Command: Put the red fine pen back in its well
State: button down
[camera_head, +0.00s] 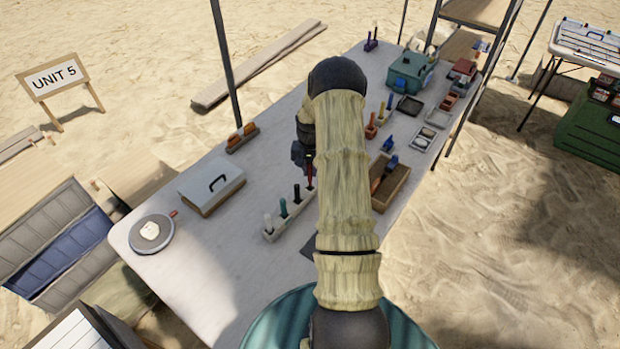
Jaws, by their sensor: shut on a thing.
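The red fine pen (309,173) stands upright at the far end of a pale pen rack (284,229). My gripper (308,158) is at the top of the pen, shut on it, partly hidden by my own arm. The pen's lower end is at or just above the rack's far end; I cannot tell whether it is inside a well. A white pen (268,222), a green pen (283,208) and a dark pen (297,194) stand in the rack, nearer the front left.
A white case (212,187) and a round grey plate (151,234) are to the left. A wooden box (391,189) stands right of my arm. A teal case (410,73) and several small trays fill the far right. The table (190,280) is bare at the front left.

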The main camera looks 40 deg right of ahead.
aim_at(310, 176)
jog(key=shift+f, duration=0.25)
jog(key=shift+f+p, duration=0.4)
jog(key=shift+f, duration=1.45)
jog(key=shift+f, duration=0.1)
jog(key=shift+f, duration=0.15)
jog(key=c, duration=1.4)
grip_release()
jog(key=shift+o, duration=0.2)
notch_tip(310, 176, up, 12)
jog(key=b, duration=0.2)
jog(key=shift+r+b, duration=0.25)
jog(key=shift+b, duration=0.1)
